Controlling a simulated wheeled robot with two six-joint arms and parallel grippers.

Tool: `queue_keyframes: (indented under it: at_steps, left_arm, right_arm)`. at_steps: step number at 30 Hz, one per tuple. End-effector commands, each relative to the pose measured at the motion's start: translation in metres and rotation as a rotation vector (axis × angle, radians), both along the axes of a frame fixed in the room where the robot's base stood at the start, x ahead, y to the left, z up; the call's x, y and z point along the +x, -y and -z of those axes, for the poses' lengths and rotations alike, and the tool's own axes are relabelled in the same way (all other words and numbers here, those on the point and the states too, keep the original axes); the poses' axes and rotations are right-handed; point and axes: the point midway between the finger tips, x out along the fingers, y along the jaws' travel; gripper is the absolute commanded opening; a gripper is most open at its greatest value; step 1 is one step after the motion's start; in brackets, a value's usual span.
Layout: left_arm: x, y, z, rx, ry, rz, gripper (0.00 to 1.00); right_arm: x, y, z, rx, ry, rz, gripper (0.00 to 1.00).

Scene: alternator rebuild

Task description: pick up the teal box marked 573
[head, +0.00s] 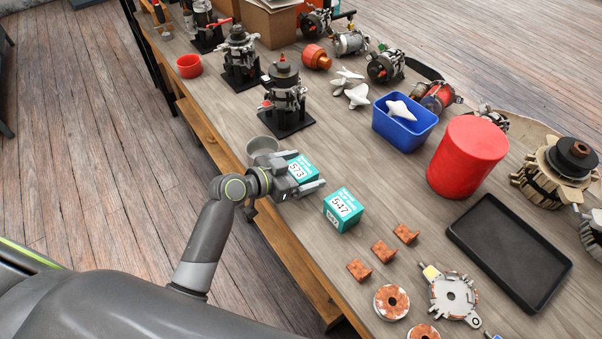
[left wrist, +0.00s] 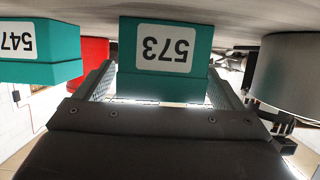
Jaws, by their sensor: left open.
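The teal box marked 573 (head: 302,166) stands on the wooden table near its left edge, partly hidden by my left gripper (head: 308,171). My left gripper is open, with one finger on either side of the box in the head view. In the left wrist view, which is upside down, the 573 box (left wrist: 165,60) shows its white label between the two fingers (left wrist: 165,88). I cannot tell whether either finger touches it. My right gripper is not in view.
A teal box marked 547 (head: 343,209) stands close by; it also shows in the left wrist view (left wrist: 40,52). A grey round container (head: 262,146) is beside the gripper. A blue bin (head: 404,124), red cylinder (head: 467,157) and black tray (head: 510,252) stand farther right.

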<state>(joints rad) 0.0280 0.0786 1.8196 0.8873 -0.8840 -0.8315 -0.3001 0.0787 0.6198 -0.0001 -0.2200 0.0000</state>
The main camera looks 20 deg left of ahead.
Motion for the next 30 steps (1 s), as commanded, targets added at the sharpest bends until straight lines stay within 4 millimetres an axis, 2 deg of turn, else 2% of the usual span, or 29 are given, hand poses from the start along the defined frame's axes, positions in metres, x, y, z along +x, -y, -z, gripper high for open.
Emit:
queue_keyframes:
  at_steps: [5,16,24,26,30]
  left_arm:
    - [0.000,0.000,0.000,0.000,0.000,0.000,0.88]
    - [0.000,0.000,0.000,0.000,0.000,0.000,0.40]
    - [0.000,0.000,-0.003,0.001,0.003,0.000,0.39]
    - [0.000,0.000,-0.009,0.000,0.004,0.000,0.39]
    - [0.001,0.000,-0.035,0.002,0.008,0.001,0.39]
  right_arm:
    - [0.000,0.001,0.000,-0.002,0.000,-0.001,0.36]
    - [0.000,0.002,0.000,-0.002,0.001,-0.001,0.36]
    - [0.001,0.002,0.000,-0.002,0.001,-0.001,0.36]
    - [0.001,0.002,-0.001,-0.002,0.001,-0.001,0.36]
    - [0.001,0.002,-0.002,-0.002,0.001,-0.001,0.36]
